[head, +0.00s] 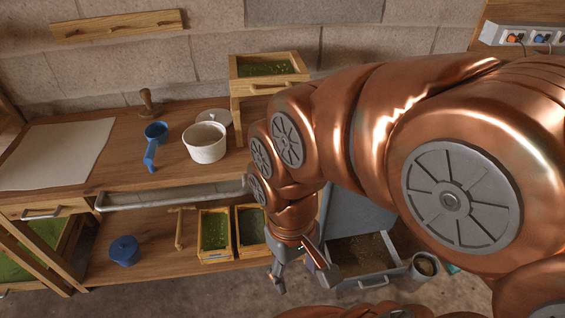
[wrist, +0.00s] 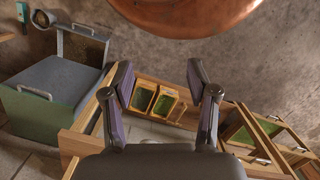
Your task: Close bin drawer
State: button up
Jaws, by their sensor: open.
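The grey bin (head: 350,213) stands on the floor at lower centre in the head view, partly behind my arm. Its drawer (head: 340,283) is pulled out, with brown matter inside and a handle on its front. In the wrist view the bin (wrist: 62,80) is at the left, with a handle on its near side and the open drawer (wrist: 88,46) projecting at its far end. My gripper (head: 303,272) is open and empty, to the left of the drawer in the head view. In the wrist view my gripper (wrist: 160,82) points away from the bin; its fingers are well apart.
A metal bucket (head: 425,266) stands close to the drawer's right. The wooden bench (head: 110,175) fills the left. Its lower shelf holds green-filled boxes (head: 214,232) and a blue pot (head: 124,249). A white pot (head: 205,143) and blue scoop (head: 152,148) stand on top.

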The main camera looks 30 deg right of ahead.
aim_at(361, 260)
jog(key=z, duration=2.2)
jog(key=k, duration=0.5)
jog(key=u, duration=1.15)
jog(key=i, duration=0.65)
jog(key=z, duration=0.75)
